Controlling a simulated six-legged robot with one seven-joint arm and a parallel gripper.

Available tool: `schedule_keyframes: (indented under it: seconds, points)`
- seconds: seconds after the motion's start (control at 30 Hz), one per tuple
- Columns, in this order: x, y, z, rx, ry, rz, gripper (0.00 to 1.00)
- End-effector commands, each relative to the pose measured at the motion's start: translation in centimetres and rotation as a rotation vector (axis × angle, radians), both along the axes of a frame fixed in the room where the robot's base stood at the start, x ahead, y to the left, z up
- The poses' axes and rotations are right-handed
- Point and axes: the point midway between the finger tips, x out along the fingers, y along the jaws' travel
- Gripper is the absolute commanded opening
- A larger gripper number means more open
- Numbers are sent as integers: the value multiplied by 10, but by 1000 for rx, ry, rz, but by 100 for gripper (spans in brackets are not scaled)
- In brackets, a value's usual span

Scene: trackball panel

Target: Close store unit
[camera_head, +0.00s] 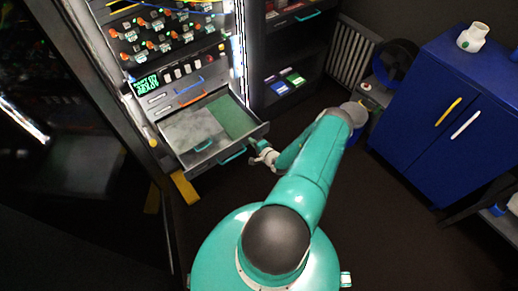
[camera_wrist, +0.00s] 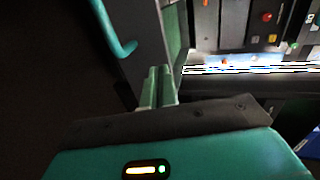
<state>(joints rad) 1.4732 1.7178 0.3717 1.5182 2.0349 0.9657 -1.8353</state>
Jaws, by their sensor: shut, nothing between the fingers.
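The store unit's drawer (camera_head: 208,162) is pulled out at the lower front of the tall panel. It has a grey front, a teal handle (camera_head: 233,156), and a green and grey interior. My gripper (camera_head: 256,151) is beside the right end of the drawer front, near its handle; contact cannot be told. In the wrist view my gripper's two pale green fingers (camera_wrist: 158,86) are together and empty. The teal handle (camera_wrist: 112,32) runs at upper left there, apart from the fingers, on a dark grey drawer front (camera_wrist: 150,40).
Above the drawer, the panel holds a lit green display (camera_head: 146,85) and rows of switches. A dark shelf (camera_head: 285,60) stands to its right. A blue cabinet (camera_head: 440,110) stands at right. A yellow foot (camera_head: 184,187) is below the drawer. The dark floor in front is clear.

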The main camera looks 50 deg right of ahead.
Motion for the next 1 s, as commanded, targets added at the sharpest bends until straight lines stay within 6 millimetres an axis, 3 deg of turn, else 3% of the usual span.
schedule_keyframes:
  seconds: [0.2, 0.67, 1.0]
  points:
    - [16, -2, 0, 1, 1, 1, 0]
    - [17, -3, 0, 0, 0, 1, 0]
    - [30, -7, 0, 1, 1, 1, 0]
